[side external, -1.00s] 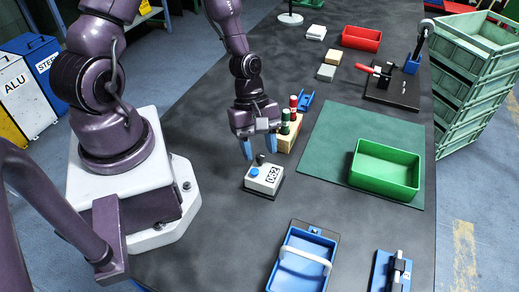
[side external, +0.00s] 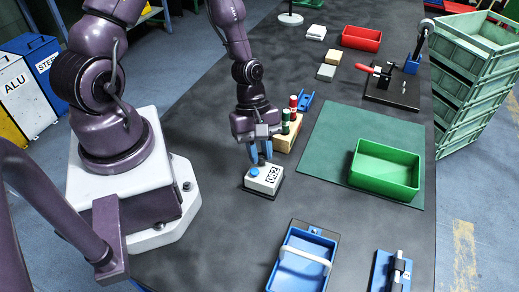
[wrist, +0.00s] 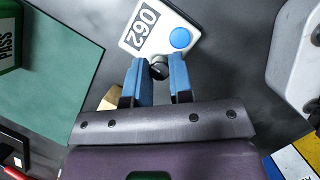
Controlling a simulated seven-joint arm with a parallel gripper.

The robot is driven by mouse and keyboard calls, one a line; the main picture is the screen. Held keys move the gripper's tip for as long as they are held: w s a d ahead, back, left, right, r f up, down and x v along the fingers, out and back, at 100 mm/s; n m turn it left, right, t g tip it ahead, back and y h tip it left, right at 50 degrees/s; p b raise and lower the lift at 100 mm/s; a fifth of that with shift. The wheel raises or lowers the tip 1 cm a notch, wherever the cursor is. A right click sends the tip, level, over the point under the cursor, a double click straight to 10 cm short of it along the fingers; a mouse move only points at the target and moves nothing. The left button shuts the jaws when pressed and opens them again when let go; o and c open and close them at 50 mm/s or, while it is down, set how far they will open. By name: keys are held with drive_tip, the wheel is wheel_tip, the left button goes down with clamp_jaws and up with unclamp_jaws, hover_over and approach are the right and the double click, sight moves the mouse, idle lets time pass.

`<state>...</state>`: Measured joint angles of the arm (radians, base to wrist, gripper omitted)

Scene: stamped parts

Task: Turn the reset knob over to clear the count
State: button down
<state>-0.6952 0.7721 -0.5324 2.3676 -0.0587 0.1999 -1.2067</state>
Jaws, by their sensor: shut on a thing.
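The counter (side external: 263,180) is a small white box on a dark base, with a blue button (side external: 254,173) on top and a display reading 062. In the wrist view the counter (wrist: 150,25) lies just ahead of my fingers, with its blue button (wrist: 180,38) beside them. In the side view my fingers hide the knob.
A wooden block with red and green stamps (side external: 287,136) stands close behind my gripper. A green bin (side external: 385,172) sits on a green mat (side external: 335,135) to the right. A blue tray (side external: 302,262) is at the front. The table between tray and counter is clear.

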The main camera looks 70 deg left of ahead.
drive_tip(key=m+g, duration=0.1)
drive_tip(key=m, duration=0.4)
drive_tip(key=shift+w+d+g+y, duration=0.1)
drive_tip(key=shift+w+g+y, duration=0.05)
drive_tip(key=shift+g+y, duration=0.25)
drive_tip(key=m+g, duration=0.1)
drive_tip(key=m, duration=0.2)
drive_tip(key=m+y, duration=0.1)
drive_tip(key=m, duration=0.2)
drive_tip(key=shift+w+d+m+g+y, duration=0.1)
drive_tip(key=shift+m+g+y, duration=0.2)
drive_tip(key=shift+g, duration=0.1)
drive_tip(key=m+y, duration=0.1)
drive_tip(key=m, duration=0.1)
drive_tip(key=m+y, duration=0.1)
drive_tip(key=m, duration=0.2)
drive_tip(key=shift+d+g, duration=0.1)
drive_tip(key=shift+g, duration=0.3)
drive_tip(key=shift+d+m+y, duration=0.1)
drive_tip(key=shift+m+y, duration=0.4)
drive_tip(key=shift+m, duration=0.85)
drive_tip(key=shift+m+y, duration=0.5)
drive_tip(key=shift+m, duration=0.85)
drive_tip(key=c, duration=1)
unclamp_jaws()
drive_tip(key=shift+t, duration=0.3)
drive_tip(key=v, duration=1.3)
